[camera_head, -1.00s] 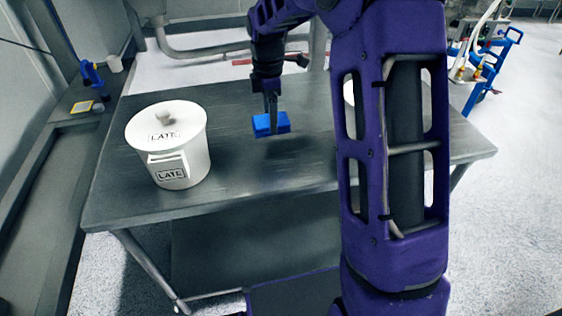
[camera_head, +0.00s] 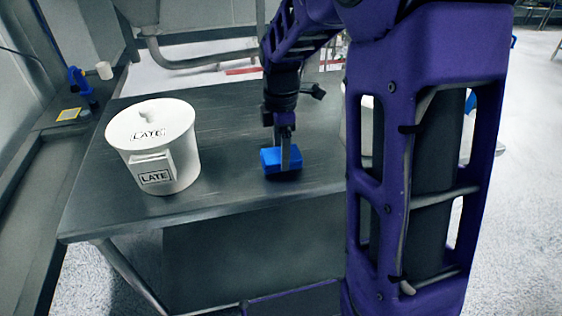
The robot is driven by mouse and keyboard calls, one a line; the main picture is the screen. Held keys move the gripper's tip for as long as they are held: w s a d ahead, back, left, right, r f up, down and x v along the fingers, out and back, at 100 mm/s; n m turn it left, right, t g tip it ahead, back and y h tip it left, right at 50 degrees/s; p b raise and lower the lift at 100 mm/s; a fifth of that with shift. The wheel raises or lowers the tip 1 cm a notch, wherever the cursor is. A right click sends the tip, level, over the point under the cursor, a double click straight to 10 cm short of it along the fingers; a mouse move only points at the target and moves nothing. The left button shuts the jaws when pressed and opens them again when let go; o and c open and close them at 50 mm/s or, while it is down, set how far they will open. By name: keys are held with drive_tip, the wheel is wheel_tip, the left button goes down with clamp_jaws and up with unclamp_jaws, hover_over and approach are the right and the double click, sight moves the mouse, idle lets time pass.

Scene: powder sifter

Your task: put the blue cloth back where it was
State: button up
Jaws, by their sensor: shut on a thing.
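The blue cloth (camera_head: 272,160) looks like a small folded blue block, in the middle of the metal table, right of the white lidded bin. My gripper (camera_head: 283,162) points down and is shut on the blue cloth. The fingers cover part of the cloth. The cloth is at or just above the table top; I cannot tell whether it touches.
The metal table (camera_head: 100,200) carries a white lidded bin (camera_head: 170,148) labelled LATE on the left. Another white container (camera_head: 367,105) is mostly hidden behind my arm. Blue and yellow items and a white cup (camera_head: 104,70) stand on the far left ledge. Table between bin and cloth is clear.

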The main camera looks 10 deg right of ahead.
drive_tip(key=shift+f, duration=1.45)
drive_tip(key=shift+f, duration=0.2)
drive_tip(key=o, duration=1.2)
drive_tip(key=shift+o, duration=0.2)
drive_tip(key=shift+r, duration=0.1)
wheel_tip(320, 180, up, 12)
drive_tip(key=p, duration=0.2)
drive_tip(key=shift+r, duration=0.15)
